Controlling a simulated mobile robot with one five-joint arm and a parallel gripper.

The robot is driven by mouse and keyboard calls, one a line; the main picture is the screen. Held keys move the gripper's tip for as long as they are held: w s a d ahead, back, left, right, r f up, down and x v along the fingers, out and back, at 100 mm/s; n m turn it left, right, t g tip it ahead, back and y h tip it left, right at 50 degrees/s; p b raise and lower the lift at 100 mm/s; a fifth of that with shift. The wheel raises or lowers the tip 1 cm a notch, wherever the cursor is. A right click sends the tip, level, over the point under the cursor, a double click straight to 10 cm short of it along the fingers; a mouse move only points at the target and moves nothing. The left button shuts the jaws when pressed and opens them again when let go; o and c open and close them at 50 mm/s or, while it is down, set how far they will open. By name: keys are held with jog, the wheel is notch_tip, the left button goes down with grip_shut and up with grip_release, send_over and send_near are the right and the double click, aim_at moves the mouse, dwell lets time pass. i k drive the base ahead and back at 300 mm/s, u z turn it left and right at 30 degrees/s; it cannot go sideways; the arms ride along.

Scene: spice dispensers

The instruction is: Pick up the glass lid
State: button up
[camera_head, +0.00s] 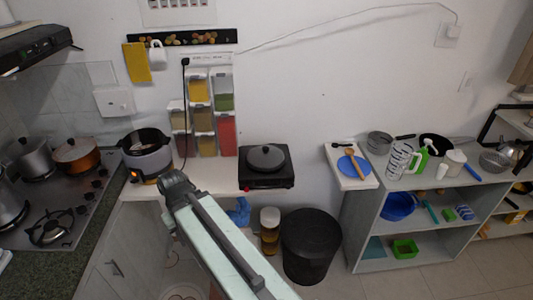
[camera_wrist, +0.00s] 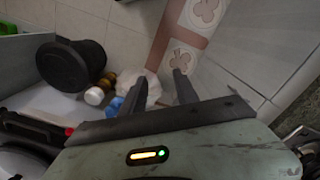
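A round dark grey lid with a knob (camera_head: 265,157) rests on the black hot plate (camera_head: 266,181) on the white counter. A copper-coloured pot (camera_head: 76,155) on the stove at left also has a lid on it. I cannot tell from the pictures which lid is glass. My gripper (camera_wrist: 159,76) shows in the wrist view with its two dark fingers apart and nothing between them. It points down toward the floor, away from both lids. In the head view my arm reaches up from the bottom to the counter's front edge; the fingers cannot be made out there.
A black bin (camera_head: 311,245) and jars (camera_head: 270,230) stand below the hot plate. A grey cooker (camera_head: 147,155) is on the counter's left, with spice dispensers (camera_head: 204,113) on the wall. Shelves with kitchenware (camera_head: 405,225) stand at right.

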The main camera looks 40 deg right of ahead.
aim_at(261, 158)
jog(key=i, duration=0.85)
jog(key=u, duration=0.05)
